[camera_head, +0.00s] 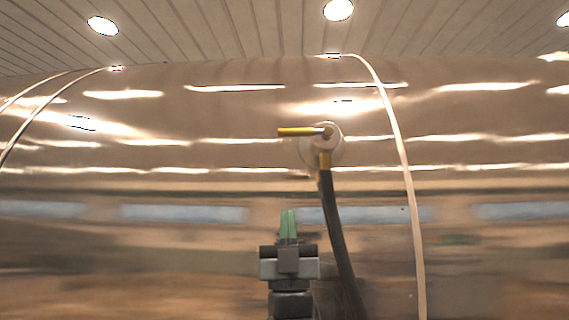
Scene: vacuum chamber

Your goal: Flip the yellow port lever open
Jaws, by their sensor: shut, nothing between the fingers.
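The yellow port lever (300,131) is a thin bar lying level, pointing left from its pivot on a round pale port (335,150) on the shiny chamber wall. My gripper (288,213) is low in the middle of the view, with green fingers pointing up. It is shut and empty. It appears below the lever in the picture, slightly left of the port, and is not touching the lever. Its distance from the wall is hard to tell.
A pale raised band (402,155) curves down the chamber (500,220) further right. The wall left of the lever is clear.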

